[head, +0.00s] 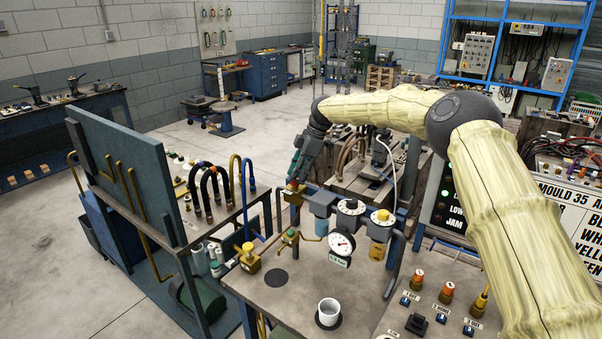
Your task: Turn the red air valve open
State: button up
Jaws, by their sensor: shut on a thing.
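The red air valve (292,186) sits on a brass body at the back of the air-line assembly on the brown bench (290,299). Only a little red shows under my fingers. My gripper (294,178) reaches down from the arm above and is shut on the red handle. How far the handle is turned cannot be told at this size. A pressure gauge (341,244) with a white face stands in front of the valve, to the right.
A yellow-topped valve (248,252) and a green-topped one (290,236) stand nearby. A white cup (329,311) stands at the bench front. A blue panel (122,165) rises on the left.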

jog(key=shift+s+a+f, duration=0.2)
jog(key=shift+f, duration=0.25)
jog(key=shift+s+a+f, duration=0.15)
jog(key=shift+s+f, duration=0.05)
jog(key=shift+f, duration=0.25)
jog(key=o, duration=0.9)
jog(key=shift+a, duration=0.1)
jog(key=shift+o, duration=0.5)
jog(key=shift+w+a+f, duration=0.15)
jog(key=shift+w+a, duration=0.05)
jog(key=shift+w, duration=0.1)
jog(key=shift+d+r, duration=0.4)
jog(key=shift+d, duration=0.15)
jog(key=shift+w+a, duration=0.1)
jog(key=shift+a, duration=0.05)
jog(key=v, duration=1.2)
jog(key=shift+w, duration=0.15)
